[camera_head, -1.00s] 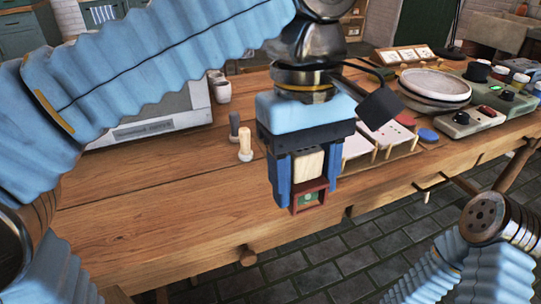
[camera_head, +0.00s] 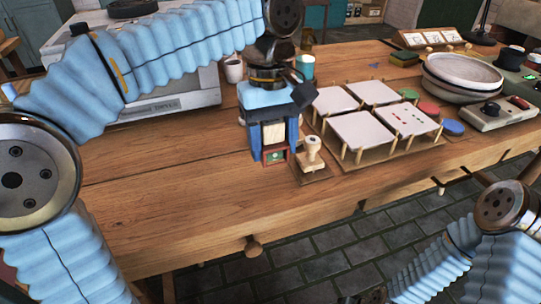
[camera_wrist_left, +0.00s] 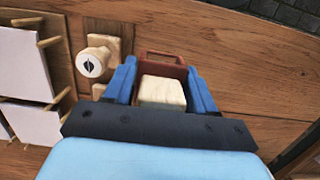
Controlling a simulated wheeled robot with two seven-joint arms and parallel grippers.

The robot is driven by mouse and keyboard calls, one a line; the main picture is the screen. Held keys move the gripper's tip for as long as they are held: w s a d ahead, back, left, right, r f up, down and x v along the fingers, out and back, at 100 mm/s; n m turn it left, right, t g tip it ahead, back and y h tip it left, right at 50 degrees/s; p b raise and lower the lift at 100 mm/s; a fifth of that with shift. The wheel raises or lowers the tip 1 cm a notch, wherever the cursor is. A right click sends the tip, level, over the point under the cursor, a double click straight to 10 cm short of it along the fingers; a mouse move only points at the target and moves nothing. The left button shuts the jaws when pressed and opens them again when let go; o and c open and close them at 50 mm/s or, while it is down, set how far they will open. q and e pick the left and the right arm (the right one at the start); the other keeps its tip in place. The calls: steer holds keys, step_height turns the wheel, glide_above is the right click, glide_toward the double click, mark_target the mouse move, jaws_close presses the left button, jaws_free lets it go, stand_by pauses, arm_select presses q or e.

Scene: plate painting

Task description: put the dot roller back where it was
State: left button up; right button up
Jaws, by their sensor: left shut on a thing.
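My left gripper (camera_head: 272,156) is shut on the dot roller, which has a pale wooden block handle (camera_head: 273,133) and a dark red frame (camera_head: 276,155). In the left wrist view, the handle (camera_wrist_left: 162,92) sits between the blue fingers (camera_wrist_left: 163,88) and the red frame (camera_wrist_left: 165,58) shows beyond it. The roller is over the table's front part, just left of a small wooden board (camera_head: 309,172) with a wooden stamp (camera_head: 313,148). I cannot tell whether the roller touches the table. My right gripper is out of view.
Several white tiles on pegged stands (camera_head: 362,133) stand right of the stamp. Red (camera_head: 429,108) and blue (camera_head: 453,127) discs, stacked plates (camera_head: 460,78) and a grey control box (camera_head: 500,113) lie farther right. Wood left of the gripper is clear. White (camera_head: 233,70) and teal (camera_head: 306,66) cups stand behind.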

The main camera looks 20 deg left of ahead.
mark_target(270, 174)
arm_select(q)
steer(key=f, duration=0.3)
steer(key=shift+w+a+f+b, duration=0.15)
steer(key=shift+w+a+b, duration=0.2)
steer(key=shift+w, duration=0.05)
steer(key=shift+f, duration=0.45)
steer(key=shift+f, duration=0.1)
steer(key=shift+f, duration=0.25)
steer(key=shift+s+f+b, duration=0.1)
steer(key=shift+f+b, duration=0.2)
steer(key=shift+f, duration=0.05)
steer(key=c, duration=0.3)
steer(key=o, duration=1.2)
